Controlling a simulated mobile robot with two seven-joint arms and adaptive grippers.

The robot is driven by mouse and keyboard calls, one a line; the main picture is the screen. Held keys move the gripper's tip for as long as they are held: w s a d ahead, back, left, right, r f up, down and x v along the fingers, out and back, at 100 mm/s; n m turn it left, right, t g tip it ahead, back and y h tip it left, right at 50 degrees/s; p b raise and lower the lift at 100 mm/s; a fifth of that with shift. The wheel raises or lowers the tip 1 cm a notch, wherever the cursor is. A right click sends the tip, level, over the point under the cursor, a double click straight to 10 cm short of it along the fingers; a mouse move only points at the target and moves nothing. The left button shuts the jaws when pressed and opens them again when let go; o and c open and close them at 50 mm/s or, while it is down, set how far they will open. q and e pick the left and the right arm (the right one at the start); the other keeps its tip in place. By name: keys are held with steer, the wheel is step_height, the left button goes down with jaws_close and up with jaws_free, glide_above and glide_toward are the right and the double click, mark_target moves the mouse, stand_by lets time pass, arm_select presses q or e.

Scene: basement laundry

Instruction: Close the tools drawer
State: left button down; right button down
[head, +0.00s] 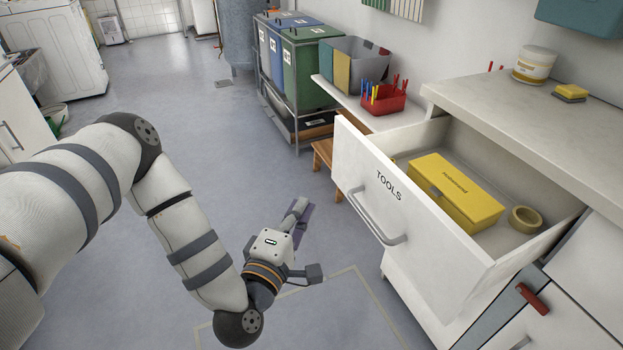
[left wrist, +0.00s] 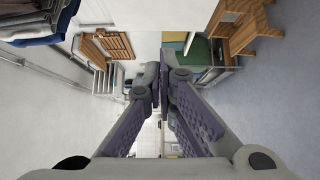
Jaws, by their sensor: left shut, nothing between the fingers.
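The white drawer marked TOOLS (head: 392,215) is pulled far out of the cabinet at the right in the head view. Its silver bar handle (head: 372,218) is on the front face. Inside lie a yellow box (head: 455,192) and a roll of tape (head: 524,219). My left gripper (head: 308,222) is in front of the drawer, to the left of its front face and apart from the handle. In the left wrist view its fingers (left wrist: 162,85) are together with nothing between them. My right gripper is not in view.
The counter (head: 540,110) above the drawer holds a tub (head: 534,65) and sponges (head: 570,92). A low bench with a red basket (head: 383,104) stands behind the drawer, beside a rack of bins (head: 303,60). The floor to the left of the drawer is clear.

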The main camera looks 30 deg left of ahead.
arm_select(q)
glide_toward(343, 161)
steer(key=w+a, duration=0.2)
steer(key=a, duration=0.1)
steer(key=shift+w+d+f+b, duration=0.1)
steer(key=shift+w+d+b, duration=0.2)
steer(key=shift+w+d, duration=0.95)
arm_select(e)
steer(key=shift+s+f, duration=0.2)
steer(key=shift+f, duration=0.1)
arm_select(q)
steer(key=shift+w, duration=0.1)
